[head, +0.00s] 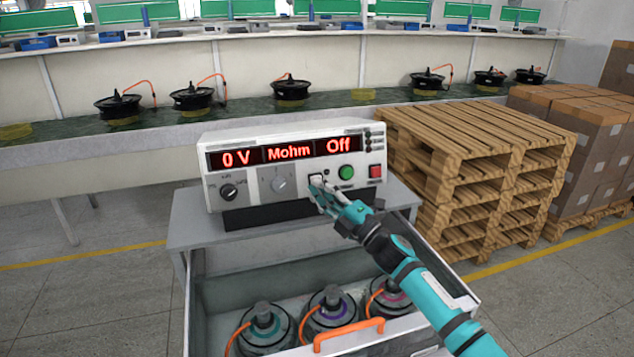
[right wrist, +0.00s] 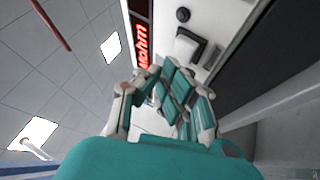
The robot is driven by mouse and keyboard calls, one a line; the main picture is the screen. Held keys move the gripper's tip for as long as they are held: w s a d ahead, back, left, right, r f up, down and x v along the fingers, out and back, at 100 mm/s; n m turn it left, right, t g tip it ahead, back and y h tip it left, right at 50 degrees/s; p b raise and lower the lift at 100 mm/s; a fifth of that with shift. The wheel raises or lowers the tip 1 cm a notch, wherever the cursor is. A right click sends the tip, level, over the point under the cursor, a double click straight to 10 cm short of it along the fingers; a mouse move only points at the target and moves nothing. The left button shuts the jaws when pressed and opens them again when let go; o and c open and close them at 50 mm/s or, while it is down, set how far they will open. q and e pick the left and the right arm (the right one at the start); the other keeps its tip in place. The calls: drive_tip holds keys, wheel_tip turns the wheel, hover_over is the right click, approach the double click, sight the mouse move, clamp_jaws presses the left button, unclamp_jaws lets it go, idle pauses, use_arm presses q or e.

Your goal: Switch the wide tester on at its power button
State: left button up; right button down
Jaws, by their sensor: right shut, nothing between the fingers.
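The wide tester (head: 255,187) is a white box on a grey stand. Its red display (head: 289,151) is lit and reads 0 V, Mohm and Off. Below are two knobs, a round green button (head: 346,172) and a red button (head: 375,171).
An open drawer (head: 240,290) with an orange handle (head: 349,335) holds three motors below my right arm. Wooden pallets (head: 470,150) and cardboard boxes (head: 590,150) stand at the right. A long bench (head: 60,155) with several hub motors runs behind the tester.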

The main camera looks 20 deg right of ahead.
idle(0.5)
drive_tip(key=shift+w, duration=0.1)
drive_tip(key=shift+w+f+b, duration=0.1)
drive_tip(key=shift+w+b, duration=0.25)
drive_tip(key=shift+w+f+b, duration=0.1)
drive_tip(key=shift+w+b, duration=0.3)
drive_tip(key=shift+b, duration=0.05)
idle(0.6)
drive_tip(key=shift+s, duration=0.15)
drive_tip(key=shift+s+r+p, duration=0.25)
drive_tip(key=shift+s+p, duration=0.4)
drive_tip(key=shift+s, duration=0.1)
